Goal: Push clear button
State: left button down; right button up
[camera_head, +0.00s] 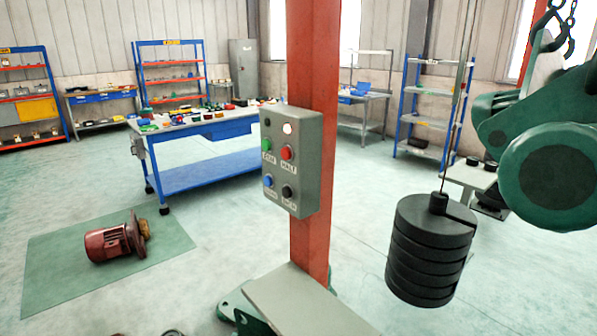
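A grey control box (291,160) is fixed to a red upright post (313,60). Its front has a green button (266,145) at middle left and a red button (287,152) at middle right. A blue button (268,181) is at lower left and a black button (287,191) at lower right. A bright white round lamp (287,128) and a dark round fitting (267,121) are at the top. The label under the red button seems to read HALT; the other labels are too small to read surely. Neither gripper can be made out in view.
A stack of black weights (430,255) hangs on a cable right of the post. Green machinery (550,175) fills the right edge. A red motor (112,240) lies on a green mat (55,275) at left. Blue workbench (200,175) stands behind. The floor between is clear.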

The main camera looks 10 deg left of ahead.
aim_at(267, 180)
jog(key=i+j+z, duration=0.7)
jog(key=i+j, duration=0.1)
jog(key=j, duration=0.1)
